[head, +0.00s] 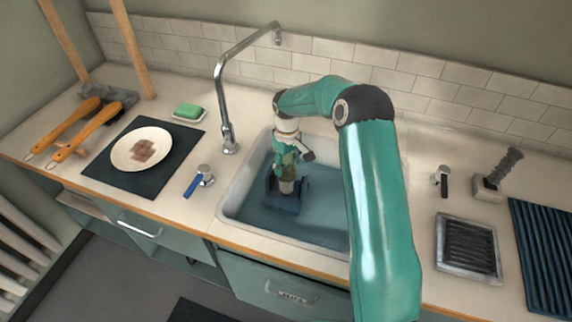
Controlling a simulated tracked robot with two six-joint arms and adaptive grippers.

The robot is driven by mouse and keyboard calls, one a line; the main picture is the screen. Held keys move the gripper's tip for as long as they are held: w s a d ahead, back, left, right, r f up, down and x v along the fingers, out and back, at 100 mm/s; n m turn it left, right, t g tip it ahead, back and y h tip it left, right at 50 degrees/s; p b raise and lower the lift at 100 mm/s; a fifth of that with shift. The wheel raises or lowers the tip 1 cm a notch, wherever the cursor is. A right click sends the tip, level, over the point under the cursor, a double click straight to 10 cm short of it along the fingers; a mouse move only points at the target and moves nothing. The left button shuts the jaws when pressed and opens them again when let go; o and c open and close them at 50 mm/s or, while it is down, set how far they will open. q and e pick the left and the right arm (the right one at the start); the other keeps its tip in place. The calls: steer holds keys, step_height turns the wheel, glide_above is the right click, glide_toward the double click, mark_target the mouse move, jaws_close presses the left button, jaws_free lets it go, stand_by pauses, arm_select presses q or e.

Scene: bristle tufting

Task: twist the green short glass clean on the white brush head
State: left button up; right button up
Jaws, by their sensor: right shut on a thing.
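My right gripper (291,149) reaches down into the sink from above and is shut on the green short glass (287,161). The glass is small here and partly hidden by the fingers. Directly below it, a pale, brownish upright piece (287,186), apparently the white brush head, stands on a dark blue base (285,202) in the sink. The glass looks in line with the brush, but I cannot tell whether it is around the bristles or just above them. My left gripper is not in view.
The sink (233,205) has a tall faucet (228,135) at its left and a blue-handled tap (194,186) beside it. A plate (131,150) on a dark mat, a green sponge (188,112) and wooden-handled brushes (75,138) lie left. A metal tray (467,248) lies right.

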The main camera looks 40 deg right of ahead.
steer(key=shift+f+b, duration=0.4)
steer(key=shift+f, duration=0.1)
stand_by(0.3)
steer(key=n, duration=0.4)
steer(key=shift+s+f, duration=0.2)
steer(key=shift+a+f, duration=0.1)
steer(key=shift+f, duration=0.05)
steer(key=shift+c, duration=0.5)
steer(key=m+b, duration=0.2)
steer(key=m, duration=0.1)
steer(key=shift+s+f, duration=0.1)
steer(key=shift+f, duration=0.05)
steer(key=m+b, duration=0.1)
steer(key=m, duration=0.1)
steer(key=shift+m, duration=0.4)
steer(key=shift+a+r+m+b, duration=0.1)
steer(key=shift+r+m+b, duration=0.15)
steer(key=shift+m, duration=0.95)
steer(key=shift+n, duration=0.3)
